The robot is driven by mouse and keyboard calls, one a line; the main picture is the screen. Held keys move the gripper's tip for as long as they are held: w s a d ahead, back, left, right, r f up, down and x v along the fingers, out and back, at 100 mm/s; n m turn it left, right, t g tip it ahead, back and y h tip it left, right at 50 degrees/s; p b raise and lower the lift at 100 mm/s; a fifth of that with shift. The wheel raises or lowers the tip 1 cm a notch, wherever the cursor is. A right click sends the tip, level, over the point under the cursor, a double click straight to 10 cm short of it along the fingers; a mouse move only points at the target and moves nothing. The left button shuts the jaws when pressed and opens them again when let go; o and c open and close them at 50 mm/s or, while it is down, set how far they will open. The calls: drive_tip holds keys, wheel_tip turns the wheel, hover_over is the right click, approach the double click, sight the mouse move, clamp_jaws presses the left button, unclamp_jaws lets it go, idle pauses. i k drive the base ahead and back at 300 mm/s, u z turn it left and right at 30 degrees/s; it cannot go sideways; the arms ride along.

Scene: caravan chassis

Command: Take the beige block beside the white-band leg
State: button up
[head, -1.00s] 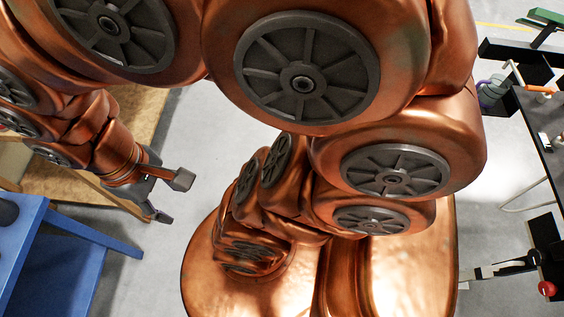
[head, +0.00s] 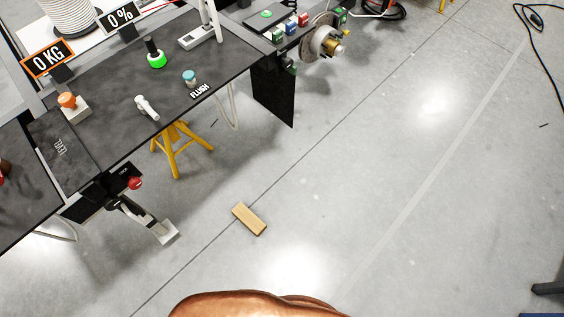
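A beige block (head: 249,219) lies flat on the grey floor in the head view, a little below and left of the picture's middle. Nothing touches the block. My gripper is out of the picture now.
The dark chassis deck (head: 130,95) with fittings and signs fills the upper left. A black cable (head: 541,50) lies at the upper right. The floor right of the block is clear.

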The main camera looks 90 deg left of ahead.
sight(249, 220)
drive_tip(key=u, duration=3.6)
drive_tip(key=k, duration=0.5)
drive_tip(key=u, duration=1.85)
drive_tip(key=i, duration=1.55)
drive_tip(key=z, duration=2.1)
